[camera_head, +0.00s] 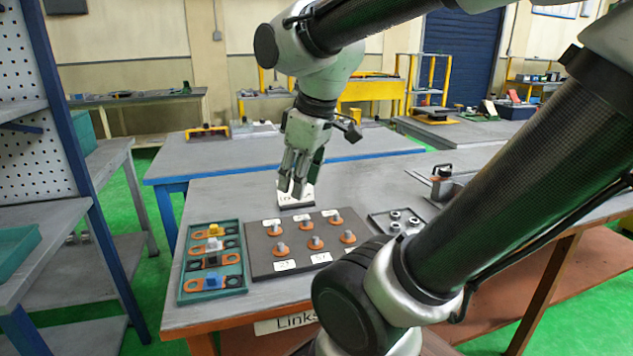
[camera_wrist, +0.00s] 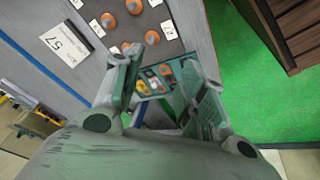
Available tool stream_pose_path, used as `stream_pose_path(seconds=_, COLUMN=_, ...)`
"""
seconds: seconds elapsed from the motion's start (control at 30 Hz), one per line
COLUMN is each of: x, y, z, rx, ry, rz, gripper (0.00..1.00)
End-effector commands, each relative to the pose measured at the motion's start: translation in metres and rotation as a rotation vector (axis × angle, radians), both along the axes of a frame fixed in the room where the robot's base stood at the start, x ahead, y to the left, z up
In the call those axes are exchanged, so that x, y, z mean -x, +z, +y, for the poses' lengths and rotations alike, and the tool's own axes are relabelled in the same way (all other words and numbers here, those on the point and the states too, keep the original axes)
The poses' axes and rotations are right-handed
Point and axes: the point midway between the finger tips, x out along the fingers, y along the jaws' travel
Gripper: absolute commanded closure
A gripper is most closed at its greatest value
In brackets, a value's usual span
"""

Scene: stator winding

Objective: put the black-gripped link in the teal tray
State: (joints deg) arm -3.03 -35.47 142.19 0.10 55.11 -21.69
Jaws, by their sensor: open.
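The teal tray (camera_head: 214,296) lies at the left of the near table in the head view. Several links lie in it in a column, with yellow, grey, black and blue grips. The black-gripped link (camera_head: 212,260) appears to lie in the tray between the grey-gripped and blue-gripped ones. My gripper (camera_head: 293,192) points down, open and empty, behind the board and to the right of the tray, apart from it. In the wrist view my gripper's fingers (camera_wrist: 157,70) are spread, and the tray shows far off between them, partly hidden.
A dark board (camera_head: 262,258) with several orange-based pegs and number cards lies right of the tray. A small tray of rings (camera_head: 376,225) lies further right. A sign stand (camera_head: 290,205) is by my gripper. A shelf (camera_head: 68,155) stands at left.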

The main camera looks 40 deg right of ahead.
Motion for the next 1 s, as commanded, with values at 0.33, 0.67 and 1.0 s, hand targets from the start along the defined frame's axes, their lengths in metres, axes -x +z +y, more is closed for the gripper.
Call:
stream_pose_path(seconds=0.33, x=0.036, y=-0.003, z=-0.013, rx=-0.132, ry=-0.414, rz=-0.054, gripper=0.59)
stream_pose_path(seconds=0.67, x=0.036, y=-0.003, z=-0.012, rx=-0.131, ry=-0.413, rz=-0.053, gripper=0.59)
stream_pose_path(seconds=1.0, x=0.036, y=-0.003, z=-0.012, rx=-0.131, ry=-0.413, rz=-0.053, gripper=0.59)
